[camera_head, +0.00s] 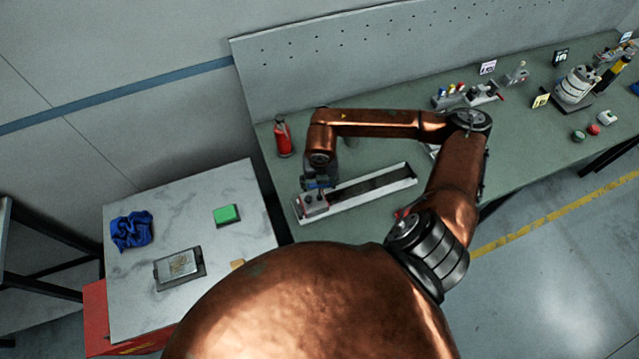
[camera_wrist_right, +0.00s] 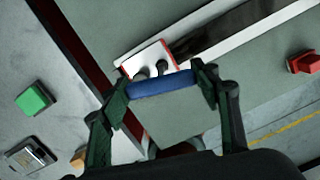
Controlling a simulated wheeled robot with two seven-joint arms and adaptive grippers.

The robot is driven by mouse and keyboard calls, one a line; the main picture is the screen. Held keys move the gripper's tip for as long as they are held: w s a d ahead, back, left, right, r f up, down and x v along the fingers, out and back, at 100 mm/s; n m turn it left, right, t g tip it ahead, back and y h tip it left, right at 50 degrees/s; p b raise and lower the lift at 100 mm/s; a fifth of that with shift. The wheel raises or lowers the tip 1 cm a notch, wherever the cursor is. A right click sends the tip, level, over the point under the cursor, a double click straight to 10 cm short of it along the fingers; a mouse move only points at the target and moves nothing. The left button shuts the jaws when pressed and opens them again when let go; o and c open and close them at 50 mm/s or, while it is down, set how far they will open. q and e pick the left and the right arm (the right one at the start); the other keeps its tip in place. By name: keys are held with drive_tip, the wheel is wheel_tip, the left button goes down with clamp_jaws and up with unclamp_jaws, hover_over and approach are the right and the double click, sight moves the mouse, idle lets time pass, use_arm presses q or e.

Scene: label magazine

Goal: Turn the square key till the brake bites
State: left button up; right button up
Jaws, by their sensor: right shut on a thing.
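My right gripper (camera_head: 318,186) is over the left end of a long pale magazine (camera_head: 372,189) on the green bench. In the right wrist view its two dark green fingers (camera_wrist_right: 162,88) are shut on a blue bar (camera_wrist_right: 160,84), which looks like the square key's handle. Just beyond the bar is a pale end block (camera_wrist_right: 150,60) with a red edge and two dark round parts. This block also shows in the head view (camera_head: 312,206). The key's shaft and tip are hidden, so I cannot tell how it sits in the block. My left gripper is out of view.
A red bottle (camera_head: 283,136) stands behind the magazine. A marble-topped table (camera_head: 190,225) at left holds a blue cloth (camera_head: 132,231), a green block (camera_head: 227,215) and a metal plate (camera_head: 179,268). Tools and a microscope-like device (camera_head: 575,88) stand at far right. A perforated panel backs the bench.

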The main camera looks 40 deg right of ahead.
drive_tip(key=shift+f, duration=0.1)
drive_tip(key=shift+m+b, duration=0.45)
drive_tip(key=shift+m, duration=0.55)
drive_tip(key=shift+s+m, duration=0.1)
drive_tip(key=shift+m, duration=0.4)
drive_tip(key=shift+f+m+g+b, duration=0.1)
drive_tip(key=shift+m+g+b, duration=0.35)
drive_tip(key=shift+m, duration=1.05)
